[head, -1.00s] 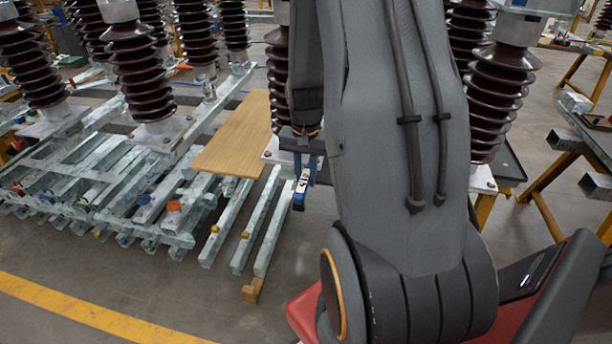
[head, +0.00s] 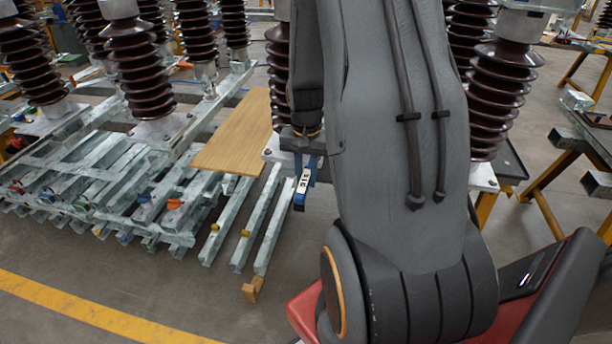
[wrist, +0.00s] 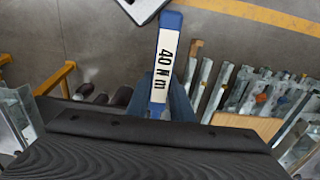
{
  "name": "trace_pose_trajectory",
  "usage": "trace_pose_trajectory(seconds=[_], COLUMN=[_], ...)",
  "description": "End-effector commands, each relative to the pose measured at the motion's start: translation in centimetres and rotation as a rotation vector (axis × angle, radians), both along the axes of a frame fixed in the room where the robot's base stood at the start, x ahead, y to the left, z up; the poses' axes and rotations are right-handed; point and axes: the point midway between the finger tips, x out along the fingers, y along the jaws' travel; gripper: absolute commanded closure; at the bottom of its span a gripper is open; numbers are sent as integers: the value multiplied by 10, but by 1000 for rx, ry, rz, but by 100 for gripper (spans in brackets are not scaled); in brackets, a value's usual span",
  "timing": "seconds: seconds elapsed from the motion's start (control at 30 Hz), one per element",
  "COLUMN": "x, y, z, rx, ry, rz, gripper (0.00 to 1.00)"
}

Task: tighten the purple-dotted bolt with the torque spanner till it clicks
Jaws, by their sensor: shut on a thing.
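The torque spanner (head: 303,182) is blue with a white label and hangs below my gripper (head: 301,148) in the head view. In the wrist view the spanner (wrist: 165,65) points up the picture, and its label reads 40 N m. My gripper is shut on the spanner; its dark body fills the bottom of the wrist view and hides the rest of the tool. I cannot make out a purple-dotted bolt in either view. My arm covers the middle of the head view and hides what lies behind it.
Brown ribbed insulators (head: 140,70) stand on a galvanised steel frame (head: 110,180) at the left. A wooden board (head: 235,135) lies on it. Loose steel bars (head: 265,225) lie beside it. Yellow-legged benches (head: 545,215) stand at the right. The floor at front left is clear.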

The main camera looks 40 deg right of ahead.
Motion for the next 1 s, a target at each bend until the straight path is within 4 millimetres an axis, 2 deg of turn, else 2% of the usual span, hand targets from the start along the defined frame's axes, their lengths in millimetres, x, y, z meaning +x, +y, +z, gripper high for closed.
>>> trace_pose_trajectory(seconds=[0.5, 1.0], x=[1, 4], y=[0, 2], z=[-10, -11], rx=[-1, -1], ry=[-2, -2], rz=[0, -20], gripper=[100, 100])
